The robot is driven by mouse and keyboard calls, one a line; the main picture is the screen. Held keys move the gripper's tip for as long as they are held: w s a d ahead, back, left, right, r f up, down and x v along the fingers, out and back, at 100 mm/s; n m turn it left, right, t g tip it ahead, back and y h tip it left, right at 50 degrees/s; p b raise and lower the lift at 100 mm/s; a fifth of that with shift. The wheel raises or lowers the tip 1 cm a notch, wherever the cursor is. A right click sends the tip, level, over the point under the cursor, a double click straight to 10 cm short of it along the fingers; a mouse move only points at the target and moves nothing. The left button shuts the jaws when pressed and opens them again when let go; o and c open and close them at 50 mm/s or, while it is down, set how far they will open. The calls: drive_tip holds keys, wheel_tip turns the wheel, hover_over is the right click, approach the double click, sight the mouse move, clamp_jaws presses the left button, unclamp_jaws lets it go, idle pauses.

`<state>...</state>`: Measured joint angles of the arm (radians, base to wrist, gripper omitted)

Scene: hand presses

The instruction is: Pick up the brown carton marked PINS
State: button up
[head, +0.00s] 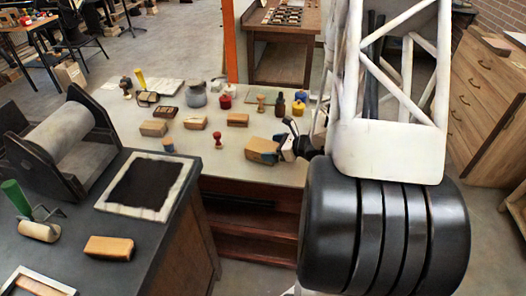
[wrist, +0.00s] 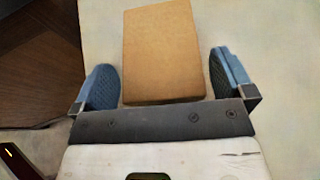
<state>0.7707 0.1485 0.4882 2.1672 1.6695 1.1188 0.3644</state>
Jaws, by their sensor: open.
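A plain brown carton (wrist: 160,50) lies in front of my gripper (wrist: 165,80) in the wrist view. Its near end reaches between the two blue-padded fingers, with a gap on each side. My gripper is open. In the head view my gripper (head: 281,150) is low over the right front of the pale table, at a brown carton (head: 259,146) that it partly covers. Other brown cartons lie on that table: one at left (head: 153,127), one in the middle (head: 195,122) and one farther right (head: 237,119). No PINS marking is readable on any.
A red-handled stamp (head: 217,140) stands left of the carton at my gripper. Bottles, pots and stamps stand behind it. The dark bench at left holds a roller press (head: 65,135), a framed black plate (head: 148,187) and another brown block (head: 108,247).

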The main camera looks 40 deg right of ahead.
sight(269, 149)
drive_tip(key=shift+x, duration=0.9)
drive_tip(key=c, duration=0.8)
drive_tip(key=shift+r, duration=0.15)
drive_tip(key=shift+r, duration=1)
drive_tip(key=shift+s+a+r, duration=0.15)
drive_tip(key=shift+s+r, duration=0.2)
drive_tip(key=shift+r, duration=0.35)
drive_tip(key=s+a, duration=0.2)
drive_tip(key=s, duration=0.2)
drive_tip(key=s+a+r, duration=0.1)
drive_tip(key=s+a, duration=0.1)
drive_tip(key=s, duration=0.3)
drive_tip(key=s+a, duration=0.3)
drive_tip(key=s, duration=0.1)
drive_tip(key=shift+s+r, duration=0.15)
drive_tip(key=shift+s, duration=0.15)
